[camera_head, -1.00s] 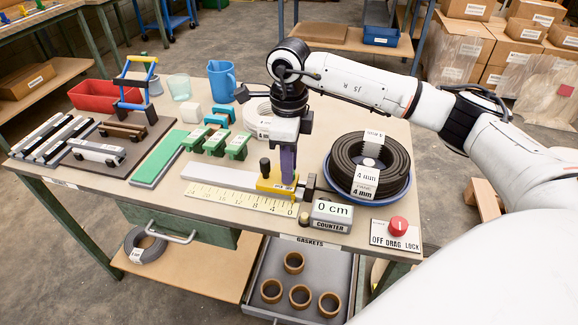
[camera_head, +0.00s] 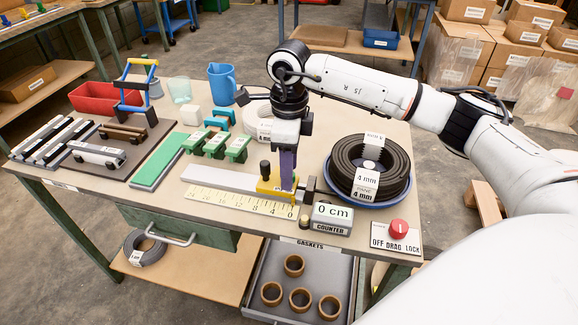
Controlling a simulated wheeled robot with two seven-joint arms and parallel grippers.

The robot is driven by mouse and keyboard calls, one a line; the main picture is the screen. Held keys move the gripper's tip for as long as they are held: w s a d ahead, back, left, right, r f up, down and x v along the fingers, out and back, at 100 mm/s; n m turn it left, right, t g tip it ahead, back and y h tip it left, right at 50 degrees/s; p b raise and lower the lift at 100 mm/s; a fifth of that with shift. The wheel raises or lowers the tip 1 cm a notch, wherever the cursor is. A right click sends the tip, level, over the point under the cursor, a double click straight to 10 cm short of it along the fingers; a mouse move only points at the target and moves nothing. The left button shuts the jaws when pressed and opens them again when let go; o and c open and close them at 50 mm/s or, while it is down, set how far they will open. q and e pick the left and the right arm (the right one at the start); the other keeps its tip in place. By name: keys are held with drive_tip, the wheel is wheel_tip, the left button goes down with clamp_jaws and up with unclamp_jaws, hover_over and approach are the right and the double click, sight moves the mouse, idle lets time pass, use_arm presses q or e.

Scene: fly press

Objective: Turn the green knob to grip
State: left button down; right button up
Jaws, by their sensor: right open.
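I see no clearly green knob. A red knob (camera_head: 397,226) stands on a plate (camera_head: 395,241) lettered OFF, DRAG and LOCK at the table's front right corner. My right gripper (camera_head: 287,184) points down with its purple fingers at the yellow slider (camera_head: 267,187) by the ruler's zero end, left of the red knob and apart from it. The gripper is open; whether it touches the slider I cannot tell. A black knob (camera_head: 265,168) sits on the slider's left. My left gripper is out of view.
Several green blocks (camera_head: 237,150) sit left. An open drawer (camera_head: 258,301) with several rings lies below the table's front.

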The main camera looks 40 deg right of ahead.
wheel_tip(320, 180, up, 10)
drive_tip(key=shift+r, duration=0.2)
drive_tip(key=shift+s+f, duration=0.1)
idle(0.7)
